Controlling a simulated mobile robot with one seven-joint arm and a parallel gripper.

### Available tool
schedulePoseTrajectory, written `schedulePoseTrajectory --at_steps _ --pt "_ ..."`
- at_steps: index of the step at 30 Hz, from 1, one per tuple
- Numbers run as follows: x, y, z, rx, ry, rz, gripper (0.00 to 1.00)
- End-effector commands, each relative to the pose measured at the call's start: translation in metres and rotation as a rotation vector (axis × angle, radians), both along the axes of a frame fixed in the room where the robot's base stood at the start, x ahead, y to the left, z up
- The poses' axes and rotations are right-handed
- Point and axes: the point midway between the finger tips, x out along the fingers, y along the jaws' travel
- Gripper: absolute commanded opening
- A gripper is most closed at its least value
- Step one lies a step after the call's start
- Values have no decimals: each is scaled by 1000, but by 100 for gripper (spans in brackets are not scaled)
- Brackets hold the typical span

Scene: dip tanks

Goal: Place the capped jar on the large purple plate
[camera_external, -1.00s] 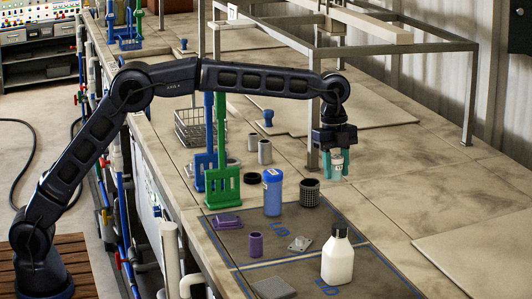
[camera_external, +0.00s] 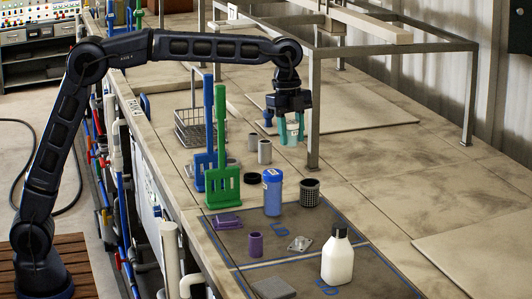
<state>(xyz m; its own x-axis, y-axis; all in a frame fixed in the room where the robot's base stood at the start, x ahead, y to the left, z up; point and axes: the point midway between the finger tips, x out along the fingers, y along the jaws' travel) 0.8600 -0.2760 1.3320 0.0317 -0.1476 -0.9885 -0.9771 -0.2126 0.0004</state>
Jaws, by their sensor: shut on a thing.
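My gripper (camera_external: 291,133) has teal fingers and is shut on a small pale jar (camera_external: 292,127), held up in the air above the bench. The fingers hide much of the jar, so its cap is hard to make out. A flat purple plate (camera_external: 227,222) lies on the dark marked area near the bench's left edge. It is in front of the green rack and well below and to the left of my gripper in the picture. Nothing is seen resting on it.
A blue jar (camera_external: 272,193), black mesh cup (camera_external: 310,193), purple cylinder (camera_external: 255,245), grey fitting (camera_external: 300,244) and white bottle (camera_external: 338,258) stand nearby. A metal frame post (camera_external: 313,110) is close right of my gripper.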

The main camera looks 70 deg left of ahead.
Motion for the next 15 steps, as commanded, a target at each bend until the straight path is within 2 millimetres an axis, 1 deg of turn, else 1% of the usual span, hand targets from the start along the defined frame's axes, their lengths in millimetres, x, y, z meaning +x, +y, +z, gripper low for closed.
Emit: schedulePoseTrajectory --at_steps 1,6,12,15 --pt "-13 6 3 0 0 13 13" --pt "-53 24 5 0 -1 61 13" --pt "-102 44 2 1 1 116 13" --pt "-122 51 0 0 -1 139 13"
